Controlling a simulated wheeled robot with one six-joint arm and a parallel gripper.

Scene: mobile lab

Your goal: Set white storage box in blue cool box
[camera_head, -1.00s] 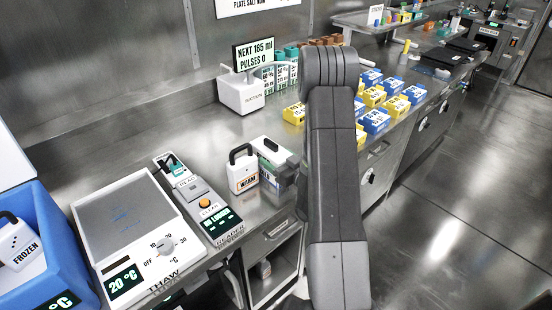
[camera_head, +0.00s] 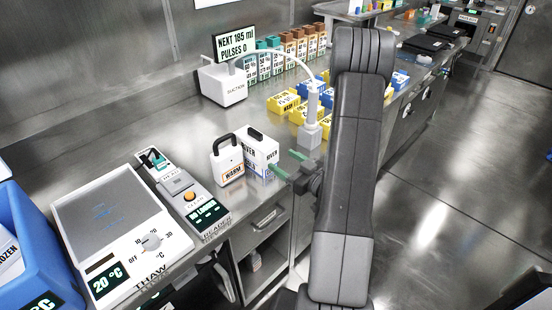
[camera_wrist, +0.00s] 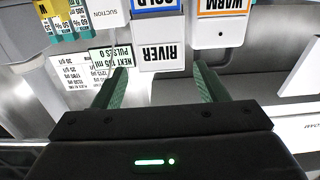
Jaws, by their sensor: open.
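A white storage box (camera_head: 262,152) with a dark handle and a RIVER label stands on the steel bench. It also shows upside down in the wrist view (camera_wrist: 160,55), with a blue-edged label. My gripper (camera_head: 287,164) is open, its green fingers pointing at the box from the right. In the wrist view the fingers (camera_wrist: 160,88) stand to either side of the box's near face, and nothing is held. The blue cool box (camera_head: 38,262) is at the far left, cut by the picture edge, with a white FROZEN box (camera_head: 8,252) partly visible inside.
A white WARM box (camera_head: 227,163) stands close left of the storage box. A reader (camera_head: 190,195) and a thaw plate (camera_head: 112,225) lie between them and the cool box.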

